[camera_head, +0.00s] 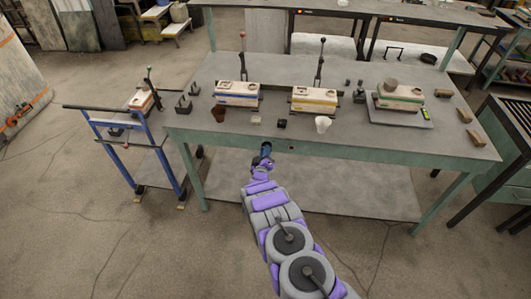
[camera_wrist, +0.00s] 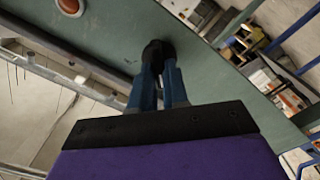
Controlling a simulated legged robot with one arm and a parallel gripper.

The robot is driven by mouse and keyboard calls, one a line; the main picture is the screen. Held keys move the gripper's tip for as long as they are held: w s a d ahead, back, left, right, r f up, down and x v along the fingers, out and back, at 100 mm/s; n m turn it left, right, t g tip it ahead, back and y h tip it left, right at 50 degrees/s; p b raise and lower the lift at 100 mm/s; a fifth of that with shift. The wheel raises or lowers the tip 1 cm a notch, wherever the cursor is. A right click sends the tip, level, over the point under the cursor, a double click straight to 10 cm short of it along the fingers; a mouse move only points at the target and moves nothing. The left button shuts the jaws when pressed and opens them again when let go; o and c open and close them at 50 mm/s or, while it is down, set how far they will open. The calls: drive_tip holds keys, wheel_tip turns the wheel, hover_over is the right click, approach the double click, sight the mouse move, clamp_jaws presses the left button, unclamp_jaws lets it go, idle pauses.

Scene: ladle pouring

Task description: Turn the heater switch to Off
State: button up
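My gripper (camera_head: 265,153) is at the front edge of the green-grey worktable (camera_head: 440,143), just below the tabletop. In the wrist view, its two blue fingers (camera_wrist: 158,50) run nearly side by side, with their dark tips close together against or just before the green front panel (camera_wrist: 105,35). I cannot tell whether the dark shape at the tips includes a knob. A round orange-red part in a pale ring (camera_wrist: 70,6) is on that panel, left of the tips. In the head view, a small dark fitting (camera_head: 291,147) is on the panel, right of my gripper. No Off marking is readable.
On the table are several boxes with coloured stripes, two with upright levers (camera_head: 320,62), a brown cup (camera_head: 218,113), a white cup (camera_head: 322,124) and small blocks. A blue-framed stand (camera_head: 160,150) is at left. A dark-topped bench (camera_head: 510,120) is at right. Floor in front is open.

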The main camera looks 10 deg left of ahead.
drive_tip(key=o, duration=0.4)
drive_tip(key=shift+a, duration=0.35)
drive_tip(key=shift+o, duration=0.2)
drive_tip(key=shift+d, duration=0.1)
drive_tip(key=shift+d, duration=0.1)
drive_tip(key=s+p, duration=0.3)
drive_tip(key=s, duration=1.4)
drive_tip(key=shift+s+a, duration=0.15)
drive_tip(key=shift+a, duration=0.25)
drive_tip(key=shift+f, duration=0.1)
